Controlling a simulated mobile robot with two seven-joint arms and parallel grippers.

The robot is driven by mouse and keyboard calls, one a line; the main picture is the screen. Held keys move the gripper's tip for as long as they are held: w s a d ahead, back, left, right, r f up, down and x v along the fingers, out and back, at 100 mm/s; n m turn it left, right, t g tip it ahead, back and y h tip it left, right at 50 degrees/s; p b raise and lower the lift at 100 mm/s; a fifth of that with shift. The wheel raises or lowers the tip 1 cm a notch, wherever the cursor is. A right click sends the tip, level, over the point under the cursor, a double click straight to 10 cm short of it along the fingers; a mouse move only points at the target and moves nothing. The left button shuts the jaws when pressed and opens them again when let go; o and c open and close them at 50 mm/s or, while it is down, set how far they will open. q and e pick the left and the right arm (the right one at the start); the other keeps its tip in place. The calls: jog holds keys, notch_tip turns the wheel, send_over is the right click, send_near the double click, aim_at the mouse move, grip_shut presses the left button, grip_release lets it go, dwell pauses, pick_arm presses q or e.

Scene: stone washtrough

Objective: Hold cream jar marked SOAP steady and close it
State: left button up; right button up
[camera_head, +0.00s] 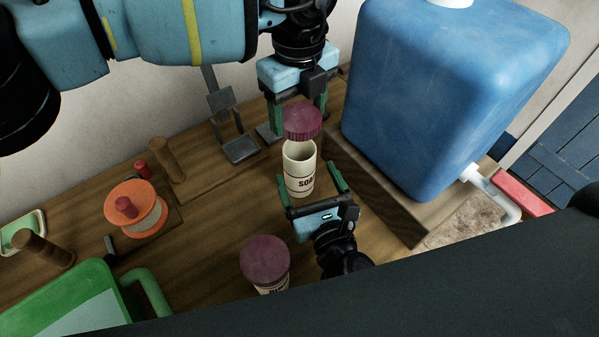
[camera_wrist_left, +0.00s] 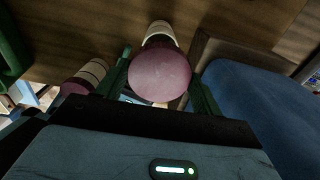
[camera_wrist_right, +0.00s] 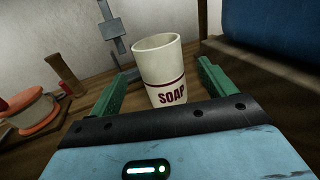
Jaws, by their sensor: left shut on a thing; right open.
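The cream jar marked SOAP (camera_head: 300,178) stands upright and open on the wooden counter. It also shows in the right wrist view (camera_wrist_right: 160,64), its dark mouth facing up. My left gripper (camera_head: 300,118) is shut on a ridged maroon lid (camera_head: 303,122), held above the jar and apart from it. In the left wrist view the lid (camera_wrist_left: 160,75) hides part of the jar (camera_wrist_left: 160,28). My right gripper (camera_head: 310,182) is open at the jar's near side. In the right wrist view its fingers (camera_wrist_right: 167,75) lie on either side of the jar; contact is not visible.
A second jar with a maroon lid (camera_head: 265,260) stands nearer me, left of my right gripper. A big blue water container (camera_head: 435,95) on a wooden block (camera_head: 385,195) bounds the right. An orange spool (camera_head: 137,208), wooden pegs and a green container (camera_head: 75,295) occupy the left.

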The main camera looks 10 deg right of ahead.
jog(key=shift+w+a, duration=0.15)
jog(key=shift+w, duration=1.3)
jog(key=shift+w+a, duration=0.1)
jog(key=shift+w, duration=1.35)
jog(key=shift+c, duration=0.2)
jog(key=c, duration=1.4)
pick_arm(q)
jog(key=shift+f, duration=2.55)
